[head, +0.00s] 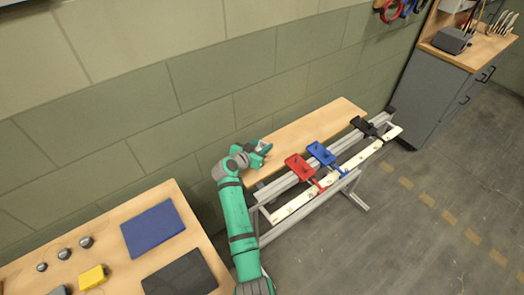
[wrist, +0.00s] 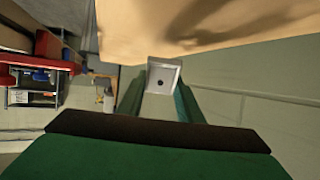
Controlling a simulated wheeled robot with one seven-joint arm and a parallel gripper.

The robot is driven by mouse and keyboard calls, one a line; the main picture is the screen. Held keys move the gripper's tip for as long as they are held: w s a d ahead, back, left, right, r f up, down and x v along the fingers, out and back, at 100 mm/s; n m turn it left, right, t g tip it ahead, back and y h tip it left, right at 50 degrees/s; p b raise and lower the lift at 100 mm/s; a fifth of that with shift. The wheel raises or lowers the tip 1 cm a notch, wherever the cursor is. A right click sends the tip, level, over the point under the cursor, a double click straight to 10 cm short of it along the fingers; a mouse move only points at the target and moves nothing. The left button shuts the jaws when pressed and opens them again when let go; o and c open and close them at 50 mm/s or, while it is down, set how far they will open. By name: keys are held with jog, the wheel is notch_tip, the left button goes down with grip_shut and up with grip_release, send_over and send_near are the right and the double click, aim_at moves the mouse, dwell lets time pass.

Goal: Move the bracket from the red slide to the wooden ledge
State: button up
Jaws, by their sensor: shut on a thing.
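My green arm reaches toward the left end of the wooden ledge (head: 318,122) in the head view. My gripper (head: 262,148) is at that end, small and partly hidden by its own wrist. In the wrist view, my gripper (wrist: 165,100) is shut on the bracket (wrist: 163,65), a grey square piece with a dark hole. The ledge (wrist: 215,25) fills the top of the wrist view, close to the bracket; I cannot tell whether they touch. The red slide (head: 295,163) is right of my gripper; no bracket is visible on it.
A blue slide (head: 321,151) and a black slide (head: 362,127) stand on the metal rail frame along the ledge. A wooden table (head: 120,270) with a blue mat (head: 153,228), a dark mat (head: 180,274) and a yellow block (head: 93,277) is at lower left. The wall is behind the ledge.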

jog(key=shift+w+a+f, duration=0.1)
jog(key=shift+a+f, duration=0.1)
jog(key=shift+f, duration=1.5)
jog(key=shift+f, duration=0.1)
jog(key=o, duration=1)
jog(key=shift+o, duration=0.2)
jog(key=v, duration=1.2)
jog(key=shift+r, duration=0.3)
